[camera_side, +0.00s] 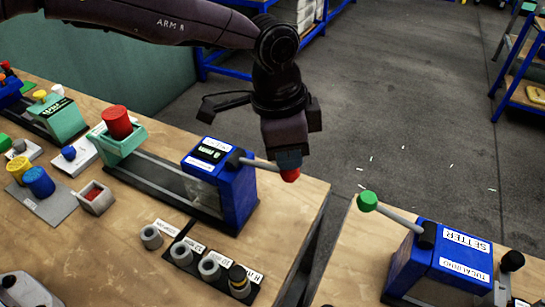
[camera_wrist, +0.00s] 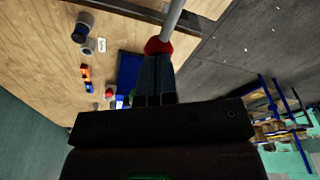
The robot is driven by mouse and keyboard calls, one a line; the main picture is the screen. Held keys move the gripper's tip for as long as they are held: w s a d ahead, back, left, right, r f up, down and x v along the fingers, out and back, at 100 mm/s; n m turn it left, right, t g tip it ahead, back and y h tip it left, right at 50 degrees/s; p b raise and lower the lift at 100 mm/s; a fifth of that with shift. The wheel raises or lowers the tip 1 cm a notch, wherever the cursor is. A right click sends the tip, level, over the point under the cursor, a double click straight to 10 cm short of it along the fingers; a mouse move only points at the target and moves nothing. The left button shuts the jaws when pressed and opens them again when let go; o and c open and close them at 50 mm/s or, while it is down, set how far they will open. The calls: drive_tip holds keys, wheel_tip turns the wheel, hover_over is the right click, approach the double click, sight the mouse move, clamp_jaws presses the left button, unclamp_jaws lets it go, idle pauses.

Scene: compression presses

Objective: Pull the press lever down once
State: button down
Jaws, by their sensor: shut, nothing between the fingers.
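A blue press (camera_side: 237,195) with a small display stands near the right edge of the wooden bench. Its grey lever (camera_side: 258,164) reaches out to the right, roughly level in the picture, and ends in a red knob (camera_side: 290,175). My gripper (camera_side: 289,162) points down with its shut fingers just above the knob, touching or very close to it. In the wrist view the red knob (camera_wrist: 157,46) is at the fingertips of my gripper (camera_wrist: 157,56), and the grey lever (camera_wrist: 172,18) runs off the top. Nothing is between the fingers.
A second blue unit labelled SETTER (camera_side: 440,265) has a green-knobbed lever (camera_side: 368,201) on a separate bench at right. Several small cylinders (camera_side: 210,266) stand in front of the press. A green holder with a red cylinder (camera_side: 117,122) sits to the left. Floor shows between the benches.

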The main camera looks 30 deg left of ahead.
wheel_tip(320, 180, up, 8)
idle(1.0)
idle(0.4)
drive_tip(key=s+a+r+n+t, duration=0.1)
drive_tip(key=s+a+r+n, duration=0.1)
drive_tip(key=s+a+n, duration=0.2)
drive_tip(key=s+a+r+n+t+y, duration=0.1)
drive_tip(key=s+a+n, duration=0.3)
drive_tip(key=s+a, duration=0.7)
drive_tip(key=s+a+r+n+t, duration=0.2)
drive_tip(key=s+a, duration=0.6)
drive_tip(key=a, duration=0.9)
drive_tip(key=shift+s+a+r+n+t+y, duration=0.15)
drive_tip(key=shift+a+r+n+t+y, duration=0.15)
drive_tip(key=shift+r+n, duration=0.75)
